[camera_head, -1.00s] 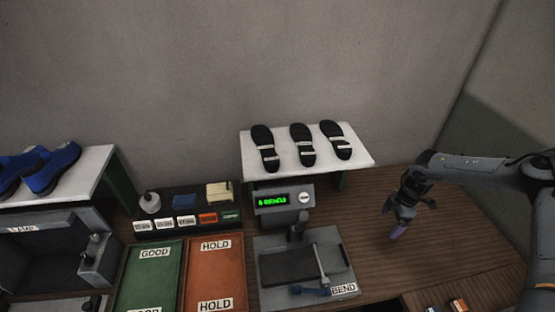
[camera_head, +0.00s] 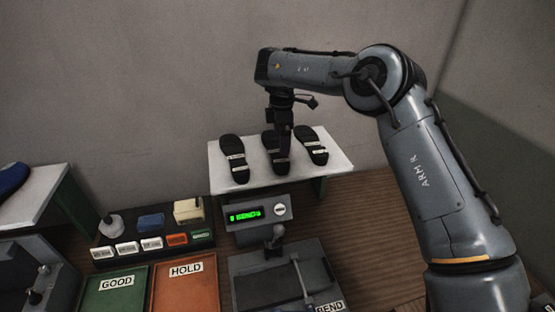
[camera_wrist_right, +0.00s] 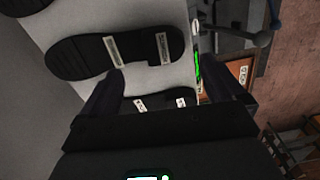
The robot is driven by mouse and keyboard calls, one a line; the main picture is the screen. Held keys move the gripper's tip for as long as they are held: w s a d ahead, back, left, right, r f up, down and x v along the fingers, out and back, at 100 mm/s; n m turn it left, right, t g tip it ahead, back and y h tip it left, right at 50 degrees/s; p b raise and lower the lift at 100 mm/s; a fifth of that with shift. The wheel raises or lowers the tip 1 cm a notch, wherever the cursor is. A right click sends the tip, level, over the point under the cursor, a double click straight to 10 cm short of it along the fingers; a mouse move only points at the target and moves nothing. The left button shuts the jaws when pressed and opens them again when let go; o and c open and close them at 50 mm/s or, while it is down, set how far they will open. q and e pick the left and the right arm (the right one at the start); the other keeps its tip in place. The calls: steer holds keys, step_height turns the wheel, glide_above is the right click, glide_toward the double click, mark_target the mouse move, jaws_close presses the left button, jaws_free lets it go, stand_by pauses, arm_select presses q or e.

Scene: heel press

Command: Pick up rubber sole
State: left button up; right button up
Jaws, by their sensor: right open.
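Three black rubber soles with pale label strips lie side by side on a white shelf top: a left one (camera_head: 234,158), a middle one (camera_head: 272,148) and a right one (camera_head: 312,146). My right gripper (camera_head: 283,150) is open and points down over the middle sole, partly hiding it. In the right wrist view, its fingers (camera_wrist_right: 165,85) are spread with nothing held between them. There one sole (camera_wrist_right: 90,57) lies fully in view beyond the fingers, and another (camera_wrist_right: 155,101) is partly hidden by the gripper. I cannot tell the exact height above the soles. My left gripper is out of view.
The white shelf (camera_head: 335,168) stands behind the bend press (camera_head: 270,285) and its green-lit display (camera_head: 245,215). A rack of labelled blocks (camera_head: 152,244) and the GOOD (camera_head: 112,300) and HOLD (camera_head: 185,290) trays are to the left. A wall is close behind the shelf.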

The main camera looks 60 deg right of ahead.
mark_target(281, 161)
steer(key=shift+s+a+f+p, duration=0.15)
steer(key=shift+f+p, duration=0.15)
steer(key=shift+f, duration=1.6)
steer(key=shift+s+a+f+p, duration=0.1)
steer(key=shift+f+p, duration=0.2)
steer(key=shift+f, duration=1.6)
steer(key=shift+w, duration=0.1)
steer(key=shift+c, duration=0.3)
steer(key=c, duration=1.2)
